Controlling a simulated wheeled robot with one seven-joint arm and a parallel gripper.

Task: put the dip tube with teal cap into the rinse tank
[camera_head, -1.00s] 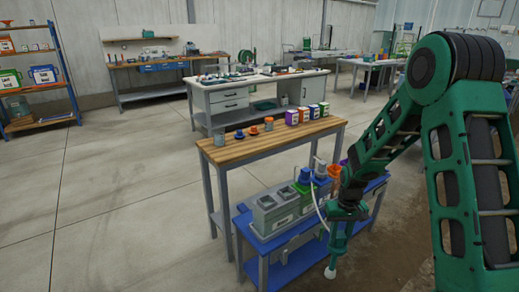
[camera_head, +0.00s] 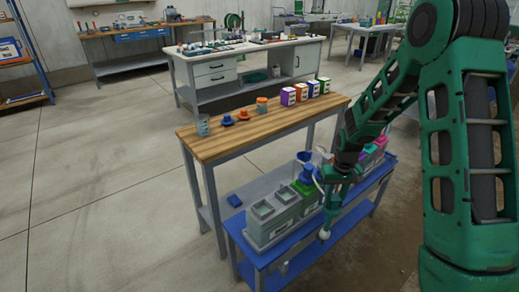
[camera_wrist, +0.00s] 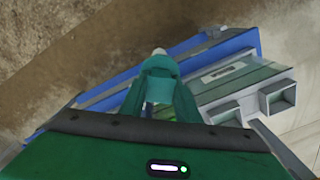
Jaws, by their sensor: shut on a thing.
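My gripper (camera_head: 332,203) is shut on the dip tube, in front of the tank row in the head view. The dip tube's white end (camera_head: 324,234) points down. In the wrist view the teal cap (camera_wrist: 160,67) sits between my fingers, with the pale tube end just beyond. A grey tank (camera_head: 262,238) with two raised square openings stands on the blue-topped skid; it also shows in the wrist view (camera_wrist: 225,90), to the right of the cap. The tube is outside these openings. I cannot read which tank is the rinse tank.
Tanks with green (camera_head: 305,187) and pink (camera_head: 368,158) tops stand along the blue skid (camera_head: 290,252). My arm partly hides them. A wooden-topped table (camera_head: 250,133) behind holds cups, blue-orange parts and small boxes. Open floor lies to the left.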

